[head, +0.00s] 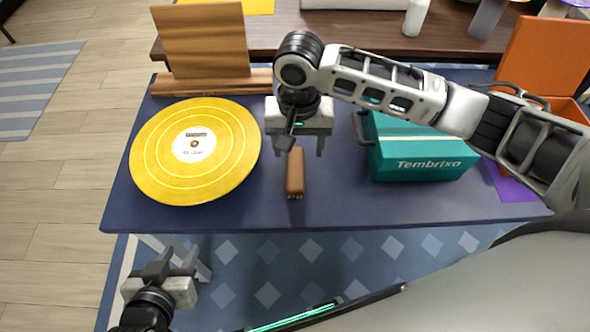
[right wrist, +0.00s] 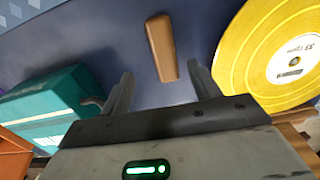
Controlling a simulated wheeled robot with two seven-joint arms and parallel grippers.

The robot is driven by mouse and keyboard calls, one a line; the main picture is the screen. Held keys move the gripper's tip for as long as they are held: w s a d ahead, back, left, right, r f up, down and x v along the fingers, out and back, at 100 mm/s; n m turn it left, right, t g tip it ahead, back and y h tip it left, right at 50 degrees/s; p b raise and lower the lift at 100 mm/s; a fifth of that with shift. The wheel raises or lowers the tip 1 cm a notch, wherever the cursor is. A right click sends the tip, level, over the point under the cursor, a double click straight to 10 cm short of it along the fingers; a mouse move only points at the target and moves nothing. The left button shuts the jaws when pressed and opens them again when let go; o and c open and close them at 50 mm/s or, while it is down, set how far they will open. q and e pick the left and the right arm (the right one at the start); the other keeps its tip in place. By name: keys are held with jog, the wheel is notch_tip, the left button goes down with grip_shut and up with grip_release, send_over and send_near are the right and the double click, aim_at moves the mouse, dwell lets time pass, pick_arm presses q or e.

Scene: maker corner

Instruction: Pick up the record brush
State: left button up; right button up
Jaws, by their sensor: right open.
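The record brush (head: 295,174) is a narrow brown wooden block lying on the dark blue table, right of the yellow record. In the right wrist view the brush (right wrist: 161,47) lies beyond the fingertips, in line with the gap between them but closer to the finger on the record's side. My right gripper (head: 304,148) is open and empty, just behind the brush in the head view. Its two fingers also show in the right wrist view (right wrist: 160,82). My left gripper (head: 166,262) is low at the front left, off the table; its fingertips are too small to judge.
A yellow record (head: 160,150) lies left of the brush. A teal Tembrixo box (head: 425,168) with a handle stands to the right. A wooden stand (head: 205,45) is at the back left, and an orange crate (head: 540,55) at the back right. The table front (head: 380,205) is clear.

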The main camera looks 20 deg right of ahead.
aim_at(295, 161)
notch_tip(295, 161, down, 4)
jog(key=shift+r, duration=0.15)
jog(key=f, duration=0.1)
jog(key=w+f, duration=0.1)
jog(key=f, duration=0.1)
jog(key=f+b, duration=0.1)
jog(key=shift+w+f, duration=0.25)
jog(key=shift+w, duration=0.15)
jog(key=shift+f, duration=0.45)
jog(key=c, duration=1.1)
